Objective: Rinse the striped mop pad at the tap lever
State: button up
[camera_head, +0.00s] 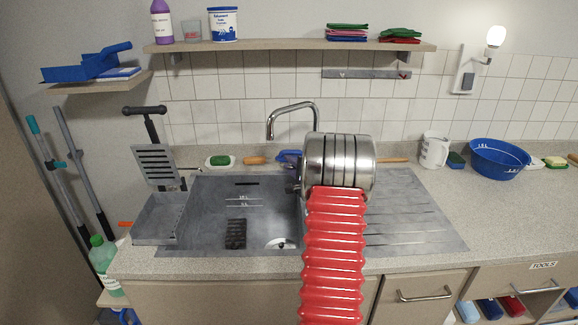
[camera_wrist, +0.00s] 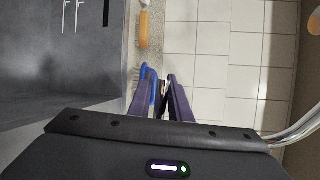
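A dark ribbed rectangle (camera_head: 236,233) lies on the sink floor; it may be the striped mop pad, but I cannot be sure. The chrome tap (camera_head: 292,108) arches over the back of the sink (camera_head: 205,205). My metal wrist hides its base and any lever in the head view. A chrome pipe also shows at right in the wrist view (camera_wrist: 292,132). My gripper (camera_wrist: 161,80) is over the back counter edge, its dark fingers close together. A slim shiny piece shows between them; I cannot tell whether they grip it. A blue item (camera_wrist: 149,74) is beside the fingertips.
A grey wringer tray (camera_head: 158,222) stands at the sink's left. An orange-handled brush (camera_wrist: 143,28) and a green sponge (camera_head: 221,160) lie behind the sink. A white jug (camera_head: 434,151) and blue basin (camera_head: 499,158) stand right. The ribbed drainboard (camera_head: 410,215) is clear.

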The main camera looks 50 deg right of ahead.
grip_shut()
